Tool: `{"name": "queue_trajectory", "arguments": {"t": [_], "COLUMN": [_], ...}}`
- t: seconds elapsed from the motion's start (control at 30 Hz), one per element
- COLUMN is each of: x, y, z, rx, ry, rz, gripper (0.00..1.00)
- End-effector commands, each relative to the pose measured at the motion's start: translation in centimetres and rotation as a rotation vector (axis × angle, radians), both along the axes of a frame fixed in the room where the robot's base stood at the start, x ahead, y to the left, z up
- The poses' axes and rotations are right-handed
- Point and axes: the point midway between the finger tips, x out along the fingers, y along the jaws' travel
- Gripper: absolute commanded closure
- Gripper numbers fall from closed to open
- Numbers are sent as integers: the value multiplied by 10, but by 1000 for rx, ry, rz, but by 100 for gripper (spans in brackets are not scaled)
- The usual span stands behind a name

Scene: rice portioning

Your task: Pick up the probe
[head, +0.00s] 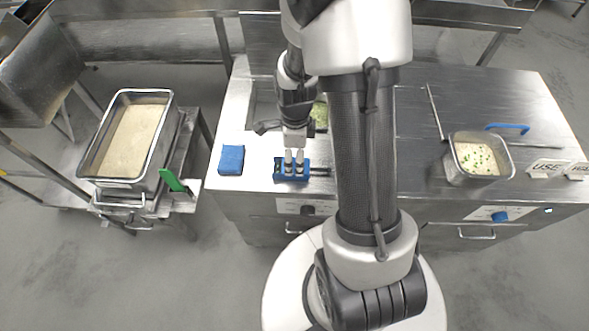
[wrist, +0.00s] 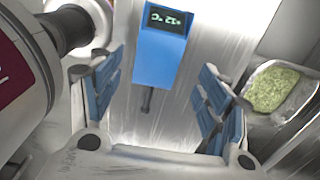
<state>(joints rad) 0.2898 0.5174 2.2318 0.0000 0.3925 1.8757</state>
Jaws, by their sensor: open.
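The probe (wrist: 160,52) is a blue box with a lit display and a short dark stem. In the wrist view it lies at top centre on the steel counter, its stem pointing down between the fingers. In the head view the probe (head: 306,174) lies near the counter's front edge with its stem to the right, partly hidden by my fingers. My gripper (wrist: 158,105) is open, with blue-padded fingers to either side of the stem and the body's lower end. In the head view my gripper (head: 293,162) is down low over the probe. No grip on it shows.
A blue block (head: 231,160) lies left of the probe. A container with green food (wrist: 274,90) is at the right in the wrist view. A rice pan (head: 170,120) stands on the left cart beside a green-handled tool (head: 173,181). A smaller pan (head: 450,163) is right.

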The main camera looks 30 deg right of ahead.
Motion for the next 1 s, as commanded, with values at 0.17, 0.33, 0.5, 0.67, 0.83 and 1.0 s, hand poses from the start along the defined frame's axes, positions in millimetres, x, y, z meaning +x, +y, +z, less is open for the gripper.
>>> {"name": "queue_trajectory", "arguments": {"t": [0.17, 0.33, 0.5, 0.67, 0.83, 1.0], "x": [-1, -3, -3, -2, -2, -2], "y": [1, 3, 3, 2, 2, 2], "z": [-9, -34, -54, -54, -54, -54], "rx": [1, 1, 1, -1, 0, 0], "ry": [1, 3, 2, -1, 0, 0], "rz": [1, 1, 0, 0, 0, 0], "gripper": [30, 30, 30, 30, 37, 48]}}
